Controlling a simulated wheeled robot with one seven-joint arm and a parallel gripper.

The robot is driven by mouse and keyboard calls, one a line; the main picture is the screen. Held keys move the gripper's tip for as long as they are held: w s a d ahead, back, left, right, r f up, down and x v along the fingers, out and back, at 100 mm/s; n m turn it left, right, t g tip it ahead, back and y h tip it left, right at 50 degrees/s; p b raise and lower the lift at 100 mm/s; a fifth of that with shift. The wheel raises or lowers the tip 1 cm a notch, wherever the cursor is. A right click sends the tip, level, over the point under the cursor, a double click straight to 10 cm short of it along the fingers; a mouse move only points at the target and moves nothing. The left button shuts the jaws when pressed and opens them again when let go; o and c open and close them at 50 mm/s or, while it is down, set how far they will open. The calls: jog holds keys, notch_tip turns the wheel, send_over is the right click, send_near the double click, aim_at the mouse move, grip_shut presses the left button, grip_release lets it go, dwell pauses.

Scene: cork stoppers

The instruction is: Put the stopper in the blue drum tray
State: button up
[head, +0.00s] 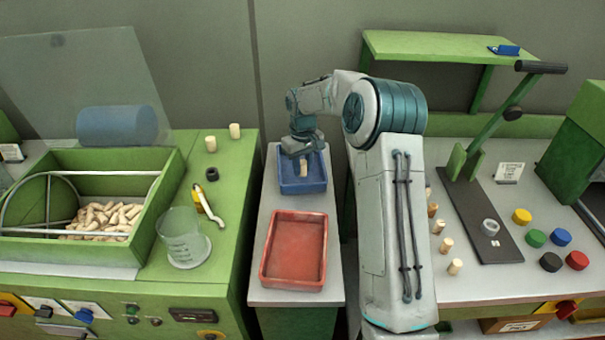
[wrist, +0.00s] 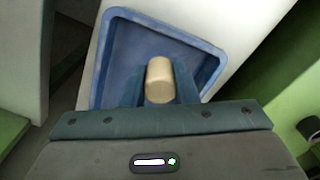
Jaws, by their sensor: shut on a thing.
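The blue tray (head: 316,186) sits at the far end of the narrow grey stand, and it fills much of the wrist view (wrist: 208,62). My gripper (head: 303,158) points down over this tray. In the wrist view my gripper (wrist: 159,88) is shut on a pale cork stopper (wrist: 159,78), one finger on each side of it. The stopper also shows in the head view (head: 303,168), upright within the tray's outline. I cannot tell whether its lower end touches the tray floor. No other stopper shows in the blue tray.
An empty red tray (head: 294,250) lies nearer on the same stand. The left green bench holds a drum with many stoppers (head: 103,218), a clear beaker (head: 184,238) and two loose stoppers. The right bench holds several stoppers, coloured caps and a lever press (head: 483,212).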

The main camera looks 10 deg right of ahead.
aim_at(303, 176)
jog(key=shift+f+p, duration=0.35)
jog(key=shift+f, duration=1.55)
jog(key=shift+f, duration=0.1)
jog(key=o, duration=0.9)
notch_tip(303, 176, up, 12)
jog(key=shift+r+b, duration=0.1)
jog(key=shift+b, duration=0.4)
jog(key=s+r+m+t, duration=0.1)
jog(key=s+r, duration=0.3)
jog(key=s, duration=0.9)
jog(key=s+r+m+t, duration=0.15)
jog(key=s+r, duration=0.25)
jog(key=s, duration=0.9)
jog(key=shift+m+t, duration=0.25)
jog(key=shift+m, duration=0.6)
jog(key=s+f, duration=0.1)
jog(key=s, duration=0.2)
jog(key=s+f, duration=0.1)
jog(key=s, duration=0.3)
jog(key=s+f, duration=0.1)
jog(key=s, duration=0.3)
jog(key=shift+d+f, duration=0.1)
jog(key=shift+f, duration=0.15)
